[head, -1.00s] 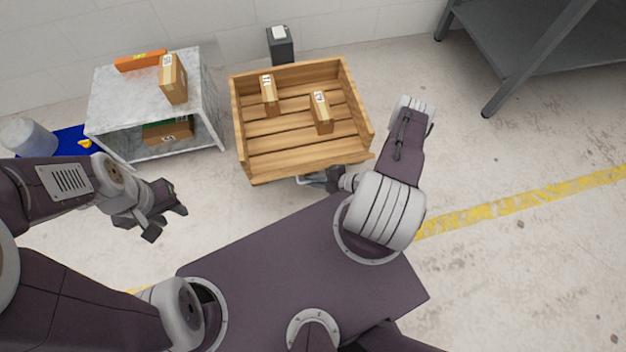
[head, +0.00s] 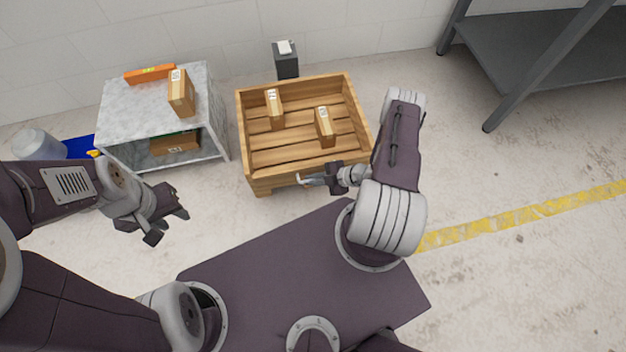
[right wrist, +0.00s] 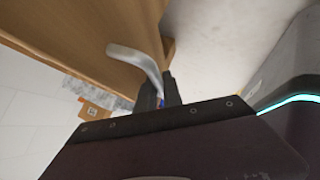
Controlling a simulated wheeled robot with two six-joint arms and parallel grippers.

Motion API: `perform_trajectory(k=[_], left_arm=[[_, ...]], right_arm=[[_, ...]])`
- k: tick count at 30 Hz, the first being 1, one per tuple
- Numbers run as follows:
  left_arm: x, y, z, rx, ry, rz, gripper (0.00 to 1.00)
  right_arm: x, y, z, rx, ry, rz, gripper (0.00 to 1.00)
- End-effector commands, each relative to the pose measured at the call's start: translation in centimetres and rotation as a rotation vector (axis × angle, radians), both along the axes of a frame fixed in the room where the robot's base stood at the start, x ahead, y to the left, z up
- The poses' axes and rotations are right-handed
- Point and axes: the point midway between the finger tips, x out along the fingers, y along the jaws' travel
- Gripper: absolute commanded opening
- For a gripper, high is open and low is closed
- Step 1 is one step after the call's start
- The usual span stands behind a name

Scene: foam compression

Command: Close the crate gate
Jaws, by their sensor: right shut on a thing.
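The wooden crate (head: 241,135) stands on the floor ahead, open at the top, with two small cardboard boxes (head: 274,106) (head: 326,128) inside. Its gate (head: 275,180) is on the near side and looks close to flush with the crate, though my right arm hides its right end. My right gripper (head: 324,181) is shut on the gate's metal handle (head: 306,181). In the right wrist view the curved grey handle (right wrist: 138,60) runs into the jaws of that gripper (right wrist: 163,88), beside a wooden panel. My left gripper (head: 167,222) is open and empty, left of the crate.
A marble-topped table (head: 128,107) with a box (head: 181,94) and an orange object (head: 150,74) stands left of the crate. A dark bin (head: 287,64) stands behind the crate. Grey metal shelving (head: 530,65) is at the back right. The floor to the right is clear.

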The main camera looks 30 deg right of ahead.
Motion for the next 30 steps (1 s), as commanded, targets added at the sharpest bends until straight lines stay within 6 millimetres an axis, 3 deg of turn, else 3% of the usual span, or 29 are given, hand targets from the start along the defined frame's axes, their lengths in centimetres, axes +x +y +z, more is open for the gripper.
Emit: perform_trajectory(k=[13, 14, 15, 22, 30], left_arm=[[0.0, 0.0, 0.0, 0.000, 0.000, 0.000, 0.36], [0.0, 0.0, 0.0, 0.000, 0.000, 0.000, 0.36], [0.0, 0.0, 0.0, 0.000, 0.000, 0.000, 0.36], [0.0, 0.0, 0.1, 0.000, 0.000, 0.000, 0.36], [0.0, 0.0, 3.1, 0.000, 0.000, 0.000, 0.36]], right_arm=[[0.2, 0.0, 0.1, -0.001, -0.004, 0.000, 0.00], [0.2, 0.0, 0.1, -0.001, -0.004, 0.000, 0.14], [0.2, 0.0, 0.1, 0.000, -0.004, 0.001, 0.19], [0.1, -0.1, 0.2, 0.000, -0.004, -0.001, 0.19], [-2.4, -3.1, 3.7, -0.002, -0.004, -0.006, 0.19]])
